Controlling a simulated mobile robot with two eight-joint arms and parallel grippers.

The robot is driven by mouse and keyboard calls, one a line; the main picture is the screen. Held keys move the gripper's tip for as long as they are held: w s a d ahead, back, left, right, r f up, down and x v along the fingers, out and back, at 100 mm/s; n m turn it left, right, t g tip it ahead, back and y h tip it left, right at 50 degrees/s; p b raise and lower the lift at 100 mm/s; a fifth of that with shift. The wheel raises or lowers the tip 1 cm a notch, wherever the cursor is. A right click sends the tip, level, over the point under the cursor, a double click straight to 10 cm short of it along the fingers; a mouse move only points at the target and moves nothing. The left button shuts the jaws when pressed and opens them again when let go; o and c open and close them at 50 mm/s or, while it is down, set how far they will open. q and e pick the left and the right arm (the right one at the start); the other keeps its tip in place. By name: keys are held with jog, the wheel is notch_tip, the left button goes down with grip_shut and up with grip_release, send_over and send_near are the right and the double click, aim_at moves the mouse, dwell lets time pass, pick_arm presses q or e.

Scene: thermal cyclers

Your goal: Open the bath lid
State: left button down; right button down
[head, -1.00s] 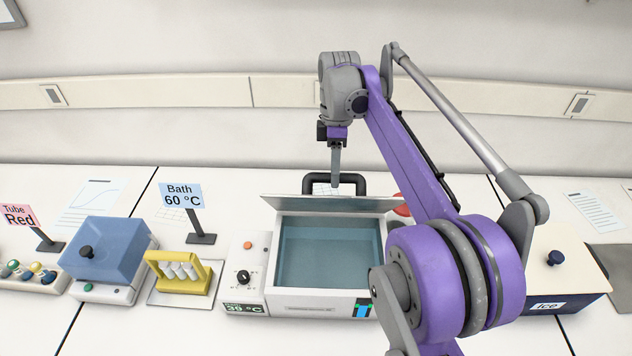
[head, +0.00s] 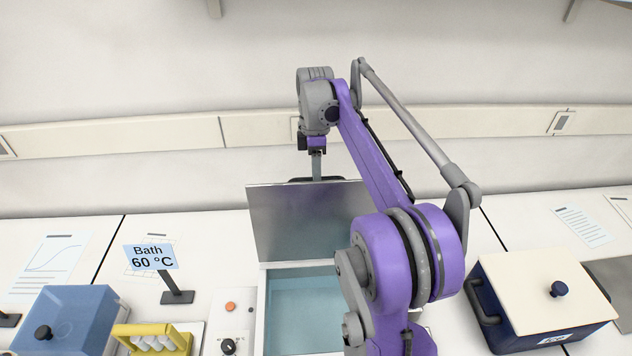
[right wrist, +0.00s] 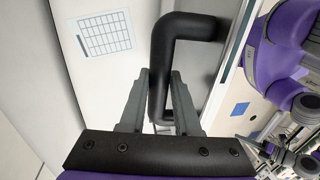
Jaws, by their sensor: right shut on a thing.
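The bath (head: 262,318) stands on the bench with its lid (head: 300,222) swung up and back at the rear. The lid's grey inner face shows toward me, and blue-green water (head: 305,305) lies open below it. My right gripper (head: 317,178) is behind the lid's top edge, shut on the black lid handle (head: 333,180). In the right wrist view, the gripper's two fingers (right wrist: 160,85) sit on either side of the handle's bar (right wrist: 160,60). My right arm hides the right side of the bath and lid. My left gripper is not in view.
A "Bath 60 °C" sign (head: 151,257), a blue-lidded box (head: 65,315) and a yellow tube rack (head: 165,335) stand left. A dark blue ice box (head: 535,300) with a cream lid stands right. A wall rail (head: 110,138) runs behind.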

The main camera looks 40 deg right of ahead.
jog(key=shift+w+d, duration=0.1)
jog(key=shift+d, duration=0.2)
jog(key=c, duration=0.6)
grip_release()
jog(key=shift+d, duration=0.15)
jog(key=shift+c, duration=0.2)
jog(key=v, duration=1)
jog(key=shift+r, duration=0.35)
